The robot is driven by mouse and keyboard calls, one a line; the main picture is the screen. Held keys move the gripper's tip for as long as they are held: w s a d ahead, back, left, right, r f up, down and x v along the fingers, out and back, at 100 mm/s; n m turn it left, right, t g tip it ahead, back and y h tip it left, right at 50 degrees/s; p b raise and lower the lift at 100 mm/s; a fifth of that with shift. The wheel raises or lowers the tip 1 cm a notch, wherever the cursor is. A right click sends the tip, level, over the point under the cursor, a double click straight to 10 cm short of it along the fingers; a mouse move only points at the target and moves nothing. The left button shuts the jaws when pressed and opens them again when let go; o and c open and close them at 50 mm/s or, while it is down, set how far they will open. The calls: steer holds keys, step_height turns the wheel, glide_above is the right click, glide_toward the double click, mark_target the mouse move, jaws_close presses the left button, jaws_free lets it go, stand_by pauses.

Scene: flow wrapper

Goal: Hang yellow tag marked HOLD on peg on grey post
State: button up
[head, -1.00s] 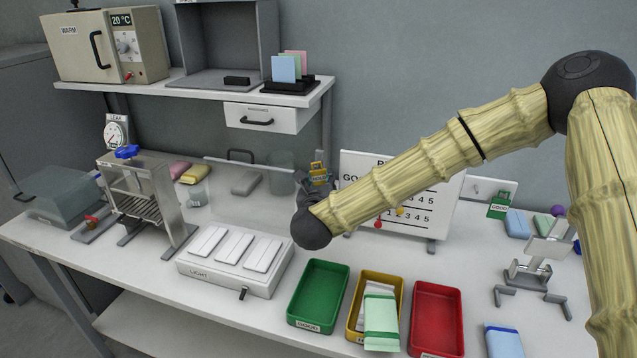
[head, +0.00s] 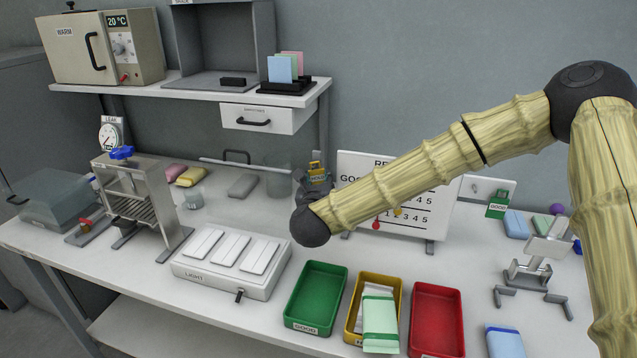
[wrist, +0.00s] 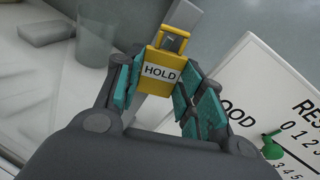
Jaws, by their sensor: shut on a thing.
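The yellow tag marked HOLD (wrist: 160,72) is held between the teal finger pads of my gripper (wrist: 160,88) in the wrist view, its lettering facing the camera. Its loop is at the top, with a dark grey piece showing in the opening; I cannot tell whether this is the peg. A light grey upright (wrist: 187,16), possibly the post, runs behind the tag. In the head view the tag (head: 317,177) shows small beyond my wrist, left of the white board, and my fingers are mostly hidden. The peg is not clearly seen.
A white board (head: 425,215) stands just right of my gripper. A clear beaker (head: 279,178) and a clear panel are to its left. Green (head: 314,300), yellow and red (head: 437,318) trays lie in front. A green GOOD tag (head: 497,206) hangs at the right.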

steer(key=o, duration=0.8)
steer(key=shift+o, duration=0.2)
steer(key=shift+s, duration=0.1)
